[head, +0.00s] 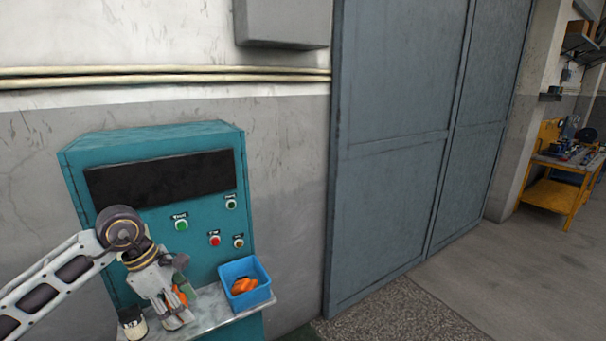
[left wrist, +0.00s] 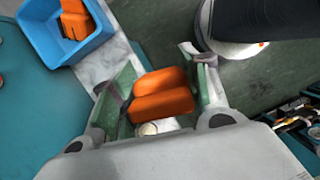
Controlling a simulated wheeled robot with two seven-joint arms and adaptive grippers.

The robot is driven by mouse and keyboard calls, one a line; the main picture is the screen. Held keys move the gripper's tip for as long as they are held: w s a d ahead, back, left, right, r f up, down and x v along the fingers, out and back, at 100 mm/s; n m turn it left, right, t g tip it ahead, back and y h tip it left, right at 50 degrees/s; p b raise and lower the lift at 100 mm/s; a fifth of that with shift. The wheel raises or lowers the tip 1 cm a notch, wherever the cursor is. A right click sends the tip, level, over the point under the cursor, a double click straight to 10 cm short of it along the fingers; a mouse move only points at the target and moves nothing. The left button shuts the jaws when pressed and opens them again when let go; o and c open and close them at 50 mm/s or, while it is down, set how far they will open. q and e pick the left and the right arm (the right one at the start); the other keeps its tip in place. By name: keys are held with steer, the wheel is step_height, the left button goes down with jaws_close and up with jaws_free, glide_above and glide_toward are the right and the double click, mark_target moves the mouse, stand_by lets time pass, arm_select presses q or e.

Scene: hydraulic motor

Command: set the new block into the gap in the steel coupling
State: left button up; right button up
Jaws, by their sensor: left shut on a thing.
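My left gripper (head: 178,308) is over the shelf at the front of a teal cabinet, to the left of a blue bin. It is shut on an orange block (left wrist: 160,95), which sits between its two green-padded fingers in the left wrist view. Only a little of this block (head: 179,295) shows in the head view, behind the fingers. The block has a groove across its middle. I cannot make out the steel coupling or its gap in either view. My right gripper is not in view.
A blue bin (head: 258,296) with orange blocks (head: 243,285) stands on the pale shelf (head: 215,310) of the teal cabinet (head: 150,143). A small dark and white object (head: 132,324) is left of the gripper. Grey doors (head: 400,140) and a yellow workbench (head: 556,190) are to the right.

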arm_select(q)
steer(key=d+f+m+g+y+b, duration=0.1)
steer(key=d+f+m+g, duration=0.1)
steer(key=f+m, duration=0.8)
steer(key=w+d+f+m+g+y+b, duration=0.1)
steer(key=d+f+m+g+y, duration=0.1)
steer(key=f+m, duration=0.9)
steer(key=shift+w+d+f, duration=0.25)
steer(key=shift+d, duration=0.45)
stand_by(3.7)
